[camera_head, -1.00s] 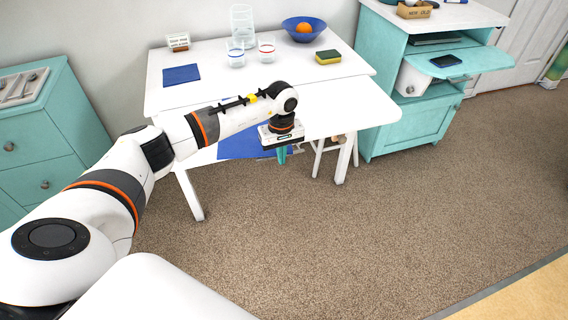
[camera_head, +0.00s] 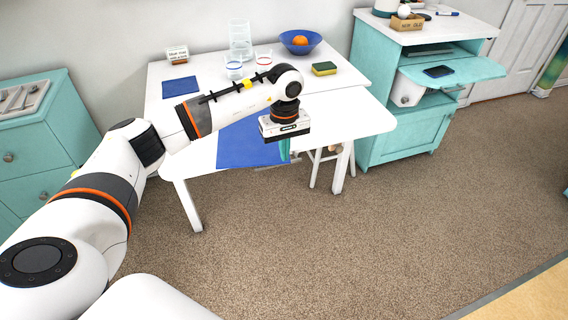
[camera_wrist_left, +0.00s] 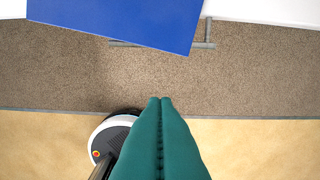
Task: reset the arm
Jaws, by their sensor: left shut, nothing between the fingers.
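My left arm reaches in from the left in the head view. Its gripper (camera_head: 287,150) points down near the front edge of the white table (camera_head: 350,117), and the wrist hides most of the fingers. In the left wrist view the two green fingers (camera_wrist_left: 160,102) are together with nothing between them. Below them are carpet and a tan floor. My right gripper is not in view.
A blue mat (camera_head: 240,148) lies at the table's front. A blue bowl (camera_head: 300,46) with an orange, glasses (camera_head: 234,70), a sponge (camera_head: 324,69) and a blue cloth (camera_head: 179,87) are further back. Teal cabinets stand at both sides. Carpet (camera_head: 300,250) in front is clear.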

